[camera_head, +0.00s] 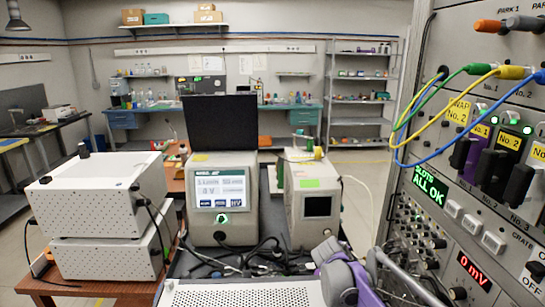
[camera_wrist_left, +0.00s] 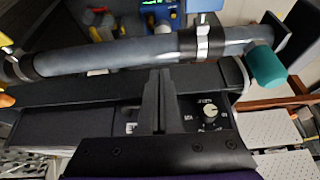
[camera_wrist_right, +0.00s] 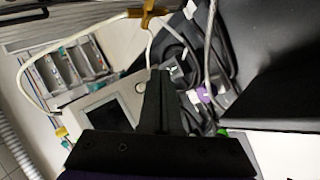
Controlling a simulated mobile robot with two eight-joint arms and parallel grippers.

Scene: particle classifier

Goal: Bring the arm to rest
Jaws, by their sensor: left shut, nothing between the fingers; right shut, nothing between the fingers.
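My left gripper (camera_wrist_left: 161,78) shows in the left wrist view with its two dark fingers together and nothing between them. It points toward a dark panel with a cream knob (camera_wrist_left: 211,110); a grey tube (camera_wrist_left: 120,56) with a teal end cap (camera_wrist_left: 266,66) lies across beyond the fingers. My right gripper (camera_wrist_right: 157,78) shows in the right wrist view, also shut and empty, in front of cables and a pale instrument with a dark screen (camera_wrist_right: 105,115). In the head view, a purple and grey arm part of mine (camera_head: 345,276) is at the bottom; neither fingertip pair is clear there.
A tall rack (camera_head: 465,190) fills the right side, with a green "SLOTS ALL OK" display (camera_head: 430,186) and looping coloured cables (camera_head: 450,83). A screen instrument (camera_head: 222,190), a second instrument (camera_head: 315,190) and stacked white boxes (camera_head: 98,200) stand ahead. Loose cables lie among them.

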